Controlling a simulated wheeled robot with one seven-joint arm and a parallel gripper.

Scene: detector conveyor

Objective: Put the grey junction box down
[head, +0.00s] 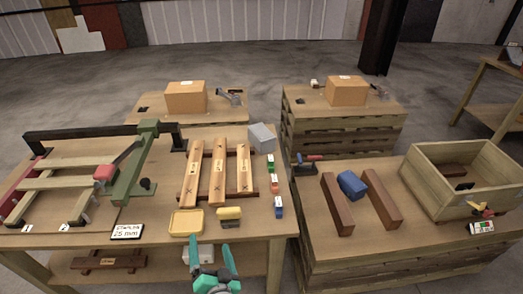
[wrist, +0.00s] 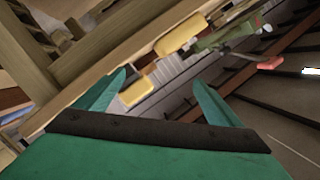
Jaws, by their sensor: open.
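The grey junction box (head: 262,137) is at the far right corner of the left table (head: 150,234) in the head view. It sits turned at an angle, just beyond the right end of the slatted wooden frame. My gripper (head: 228,258) is low in front of this table's near edge, well apart from the box. Its two teal fingers are spread and nothing shows between them. The wrist view also shows the open fingers (wrist: 160,82). I cannot make out the junction box in the wrist view.
A yellow tray (head: 186,222) and a yellow-and-grey block (head: 229,216) lie near the front edge. Small coloured pieces (head: 275,185) line the right edge. A green clamp arm (head: 134,178) stands left. The right table holds a blue roll (head: 352,184) and a wooden crate (head: 440,202).

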